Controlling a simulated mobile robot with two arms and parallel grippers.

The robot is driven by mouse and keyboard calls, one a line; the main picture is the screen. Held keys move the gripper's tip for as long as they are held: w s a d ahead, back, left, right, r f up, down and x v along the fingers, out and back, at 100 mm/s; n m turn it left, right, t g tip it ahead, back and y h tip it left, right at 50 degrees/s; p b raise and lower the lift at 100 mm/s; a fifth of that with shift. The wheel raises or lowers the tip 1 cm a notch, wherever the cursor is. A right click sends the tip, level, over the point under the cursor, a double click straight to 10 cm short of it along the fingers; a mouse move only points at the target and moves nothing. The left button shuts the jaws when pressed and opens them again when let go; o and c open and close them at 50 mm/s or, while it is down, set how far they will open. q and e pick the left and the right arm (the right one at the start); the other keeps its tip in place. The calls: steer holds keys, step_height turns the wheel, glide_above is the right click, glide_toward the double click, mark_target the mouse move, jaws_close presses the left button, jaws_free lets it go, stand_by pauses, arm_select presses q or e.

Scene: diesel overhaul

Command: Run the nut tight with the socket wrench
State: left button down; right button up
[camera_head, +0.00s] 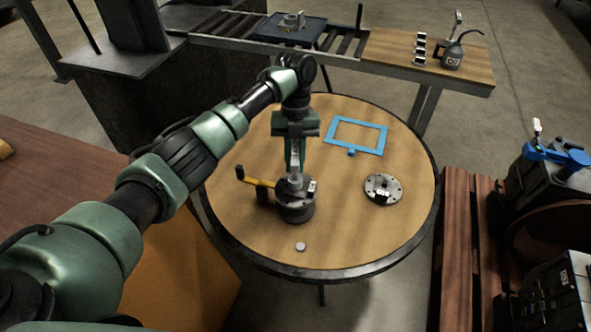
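My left arm reaches in from the left, and its gripper (294,168) points straight down over a dark round part (296,212) on the round wooden table. A short grey upright piece (294,182) shows between the fingertips and the top of this part; I cannot tell whether the fingers are shut on it. A yellow bar with a dark knob (258,182) sticks out to the left of the part; it may be the socket wrench's handle. The nut cannot be made out. My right gripper is not in view.
The round table (400,225) also holds a blue frame (332,134), a grey flanged disc (383,190) and a small light disc (300,246). Behind are a roller conveyor with a dark tray (262,30) and an oil can (452,56). A slatted pallet (456,240) stands right.

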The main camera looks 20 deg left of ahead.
arm_select(q)
steer(key=shift+s+m, duration=0.15)
steer(key=shift+m, duration=0.35)
steer(key=shift+f, duration=0.1)
